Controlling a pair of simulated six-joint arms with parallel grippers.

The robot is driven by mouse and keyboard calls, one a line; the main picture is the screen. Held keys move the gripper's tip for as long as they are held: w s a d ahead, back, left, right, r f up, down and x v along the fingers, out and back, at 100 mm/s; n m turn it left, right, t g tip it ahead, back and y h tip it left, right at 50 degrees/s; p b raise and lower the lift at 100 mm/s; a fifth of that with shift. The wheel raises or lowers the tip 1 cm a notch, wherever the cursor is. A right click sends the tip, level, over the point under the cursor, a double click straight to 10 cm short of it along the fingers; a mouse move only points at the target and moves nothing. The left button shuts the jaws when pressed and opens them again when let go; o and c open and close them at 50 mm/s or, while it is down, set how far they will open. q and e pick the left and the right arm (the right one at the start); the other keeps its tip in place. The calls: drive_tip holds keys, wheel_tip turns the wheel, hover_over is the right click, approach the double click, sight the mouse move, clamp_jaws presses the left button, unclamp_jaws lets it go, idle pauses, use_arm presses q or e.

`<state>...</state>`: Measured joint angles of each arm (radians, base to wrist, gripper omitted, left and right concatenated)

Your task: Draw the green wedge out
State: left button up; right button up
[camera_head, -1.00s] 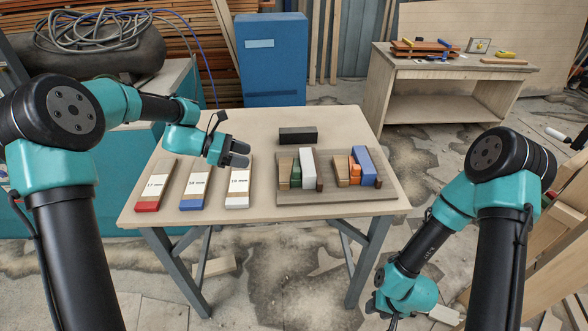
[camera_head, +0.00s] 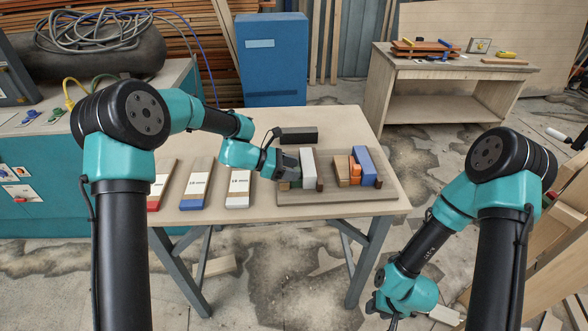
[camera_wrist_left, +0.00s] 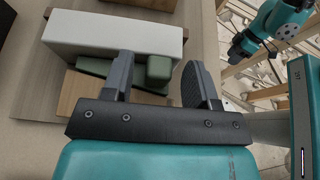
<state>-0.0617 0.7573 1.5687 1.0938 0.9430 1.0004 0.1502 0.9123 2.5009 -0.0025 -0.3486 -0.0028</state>
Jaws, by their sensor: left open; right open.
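The green wedge (camera_wrist_left: 158,68) shows in the left wrist view between a white block (camera_wrist_left: 115,32) and a wooden block (camera_wrist_left: 85,95). In the head view my left gripper (camera_head: 290,172) is over the left group of blocks on the board and mostly hides the wedge. In the left wrist view its two fingers (camera_wrist_left: 158,82) are open, one on each side of the wedge's end; I cannot tell whether they touch it. My right gripper (camera_head: 392,318) hangs low at the right, away from the table, its fingers barely visible.
The brown board (camera_head: 340,198) also holds a second group with wooden, orange and blue (camera_head: 364,163) blocks. A black block (camera_head: 298,135) lies behind. Labelled strips with red, blue (camera_head: 192,204) and white ends lie to the left. The table's front edge is close.

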use_arm(q)
drive_tip(key=shift+d+f, duration=0.15)
drive_tip(key=shift+d, duration=0.2)
drive_tip(key=shift+c, duration=0.2)
clamp_jaws()
